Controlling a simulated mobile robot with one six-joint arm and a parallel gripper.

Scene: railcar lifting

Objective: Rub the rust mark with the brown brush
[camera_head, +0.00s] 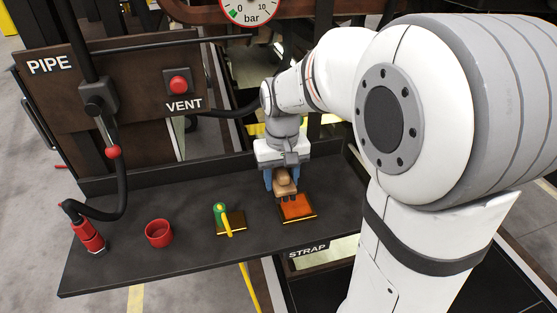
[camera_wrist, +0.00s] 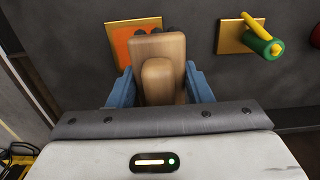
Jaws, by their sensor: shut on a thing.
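The brown brush (camera_head: 285,180) has a tan wooden body and dark bristles. My gripper (camera_head: 282,180) is shut on it, with a blue finger on either side. In the wrist view the brush (camera_wrist: 160,62) stands between the blue fingers. The orange-red rust mark (camera_head: 297,207) is on a gold-edged plate on the dark bench. The brush is over the far left part of the mark; I cannot tell whether the bristles touch it. In the wrist view the rust mark (camera_wrist: 124,42) shows partly behind the brush, which hides the rest.
A gold plate (camera_head: 236,229) with a green and yellow valve (camera_head: 221,213) is left of the rust mark. A red cup (camera_head: 159,233) and a red hose fitting (camera_head: 89,238) stand farther left on the dark bench (camera_head: 130,268). A PIPE board with a red VENT button (camera_head: 179,84) rises behind.

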